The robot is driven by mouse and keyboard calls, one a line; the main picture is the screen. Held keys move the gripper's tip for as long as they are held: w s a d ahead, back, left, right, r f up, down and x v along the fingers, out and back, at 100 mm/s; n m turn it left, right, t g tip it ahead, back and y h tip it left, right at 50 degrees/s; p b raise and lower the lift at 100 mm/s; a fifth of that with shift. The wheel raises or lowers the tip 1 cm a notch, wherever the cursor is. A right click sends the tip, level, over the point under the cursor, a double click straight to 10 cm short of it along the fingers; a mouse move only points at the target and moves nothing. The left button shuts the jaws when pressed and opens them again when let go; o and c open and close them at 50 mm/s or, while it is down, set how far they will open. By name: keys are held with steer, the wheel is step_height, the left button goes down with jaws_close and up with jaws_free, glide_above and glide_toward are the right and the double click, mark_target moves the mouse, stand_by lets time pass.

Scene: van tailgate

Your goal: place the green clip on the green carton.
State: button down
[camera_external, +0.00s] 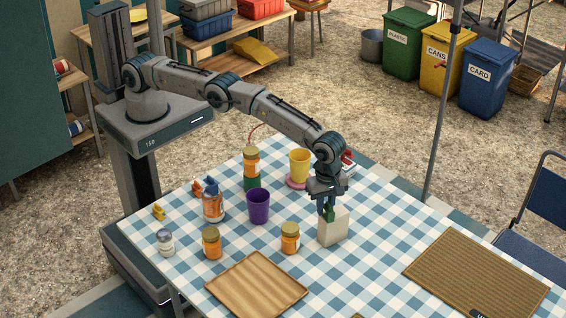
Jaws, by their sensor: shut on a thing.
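My gripper (326,207) points straight down over a pale, off-white carton (332,231) on the checked tablecloth. It is shut on the green clip (330,215), a small dark green piece mostly hidden by the fingers. The clip is at the carton's top; I cannot tell whether it touches it or is just above. The carton stands upright and looks pale rather than clearly green.
A purple cup (258,206), a yellow cup (299,166) and several orange jars (290,238) stand left of the carton. A wooden board (256,283) lies in front, a brown mat (477,275) at right. A yellow clip (158,211) lies at left. Cloth right of the carton is clear.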

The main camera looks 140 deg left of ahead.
mark_target(326, 205)
steer(key=shift+f, duration=0.15)
steer(key=c, duration=1.3)
jaws_free()
step_height(326, 205, up, 12)
steer(key=p, duration=0.2)
steer(key=shift+r, duration=0.2)
